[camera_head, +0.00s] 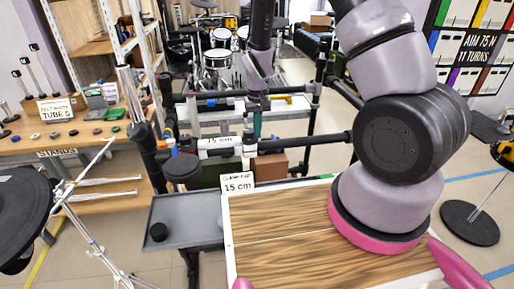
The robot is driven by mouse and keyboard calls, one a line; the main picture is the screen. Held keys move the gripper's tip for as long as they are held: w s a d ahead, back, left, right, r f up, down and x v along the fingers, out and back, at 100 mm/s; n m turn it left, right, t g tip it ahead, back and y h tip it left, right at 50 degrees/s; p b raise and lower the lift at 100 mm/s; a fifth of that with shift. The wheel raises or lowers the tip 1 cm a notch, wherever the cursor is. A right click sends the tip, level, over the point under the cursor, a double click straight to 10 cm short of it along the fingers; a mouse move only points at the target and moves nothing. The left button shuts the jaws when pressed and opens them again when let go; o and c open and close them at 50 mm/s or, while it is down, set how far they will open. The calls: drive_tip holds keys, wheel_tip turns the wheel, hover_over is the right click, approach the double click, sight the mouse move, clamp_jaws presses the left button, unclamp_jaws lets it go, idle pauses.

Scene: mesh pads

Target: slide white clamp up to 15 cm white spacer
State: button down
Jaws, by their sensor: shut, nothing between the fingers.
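My gripper (256,92) hangs down from above, over the bar and to the right of the spacer. It appears shut and empty, with its fingertips hard to make out against the rack behind.
A card reading 15 cm (238,183) stands below the bar. A grey tray (188,216) with a black knob lies at lower left. A brown block (270,167) is under the bar. An upper black bar (225,95) runs behind. Drum stands are at left.

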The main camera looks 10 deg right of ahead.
drive_tip(key=shift+a, duration=0.8)
drive_tip(key=shift+d, duration=1.5)
wheel_tip(320, 180, up, 8)
drive_tip(key=shift+r, duration=0.1)
